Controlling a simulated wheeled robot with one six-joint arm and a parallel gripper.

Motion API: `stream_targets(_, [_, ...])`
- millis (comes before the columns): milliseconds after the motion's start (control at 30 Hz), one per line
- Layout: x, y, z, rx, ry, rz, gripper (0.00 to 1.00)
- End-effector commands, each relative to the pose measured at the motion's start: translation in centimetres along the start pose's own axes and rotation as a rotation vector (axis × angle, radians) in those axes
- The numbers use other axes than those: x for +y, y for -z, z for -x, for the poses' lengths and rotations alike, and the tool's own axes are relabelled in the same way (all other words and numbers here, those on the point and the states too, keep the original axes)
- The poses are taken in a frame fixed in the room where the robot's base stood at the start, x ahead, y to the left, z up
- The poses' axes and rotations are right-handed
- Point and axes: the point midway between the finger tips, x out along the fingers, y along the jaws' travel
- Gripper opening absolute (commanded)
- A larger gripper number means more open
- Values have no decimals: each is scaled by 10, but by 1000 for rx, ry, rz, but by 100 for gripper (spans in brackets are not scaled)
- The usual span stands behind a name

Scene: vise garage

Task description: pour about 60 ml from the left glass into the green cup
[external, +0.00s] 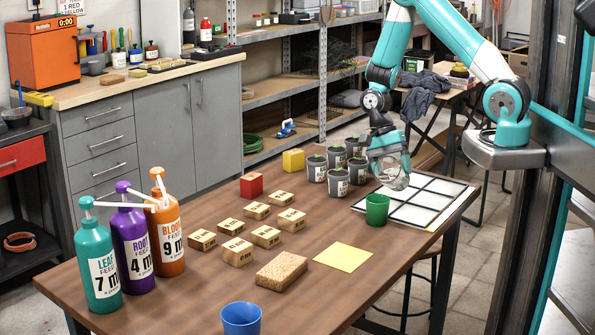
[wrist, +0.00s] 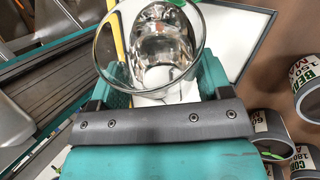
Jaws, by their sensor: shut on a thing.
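A bit of green (wrist: 177,2), probably the cup, shows beyond the glass rim in the wrist view. I see no second glass.
Several labelled plant pots (external: 338,183) stand close behind and left of my gripper. The white gridded panel (external: 425,210) lies right of the cup. A yellow sheet (external: 343,257), a sponge (external: 281,271), wooden blocks (external: 237,251), a blue cup (external: 241,320) and pump bottles (external: 130,250) stand farther left.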

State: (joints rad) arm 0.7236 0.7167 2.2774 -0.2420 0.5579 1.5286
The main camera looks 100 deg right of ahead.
Motion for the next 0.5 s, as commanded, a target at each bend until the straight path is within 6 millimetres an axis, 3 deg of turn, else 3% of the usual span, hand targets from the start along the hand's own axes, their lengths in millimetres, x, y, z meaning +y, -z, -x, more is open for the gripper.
stream_targets(500, [-1,-1,-2,61,-9,-27,36])
